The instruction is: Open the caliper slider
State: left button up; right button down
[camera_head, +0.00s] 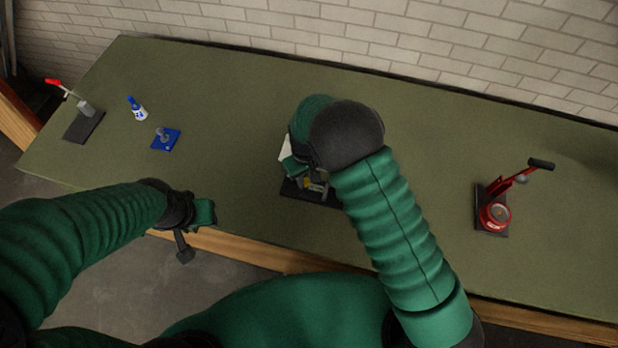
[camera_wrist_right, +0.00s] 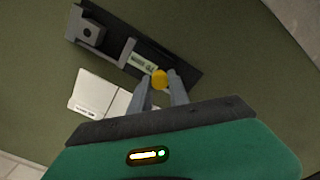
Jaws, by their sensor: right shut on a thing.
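The caliper (camera_wrist_right: 118,50) is a dark base with grey jaw blocks and a small display; it lies on the green table under my right arm. In the head view only part of the caliper's dark base (camera_head: 294,188) shows. My right gripper (camera_wrist_right: 160,84) has its two grey fingers closed on the caliper's yellow knob (camera_wrist_right: 159,79). In the head view my right arm hides most of this. My left gripper (camera_head: 190,225) hangs at the table's front edge, away from the caliper.
A white flat object (camera_wrist_right: 100,101) lies beside the caliper. A red press with a black handle (camera_head: 496,212) stands at the right. A red-handled clamp (camera_head: 84,112), a blue-white bottle (camera_head: 137,109) and a blue plate (camera_head: 166,139) are at the left. A brick wall is behind.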

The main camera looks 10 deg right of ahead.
aim_at(306, 180)
jog(key=c, duration=1.2)
grip_release()
jog(key=shift+c, duration=0.2)
jog(key=shift+r, duration=0.1)
jog(key=shift+r, duration=0.3)
notch_tip(306, 180, up, 16)
jog(key=b, duration=0.3)
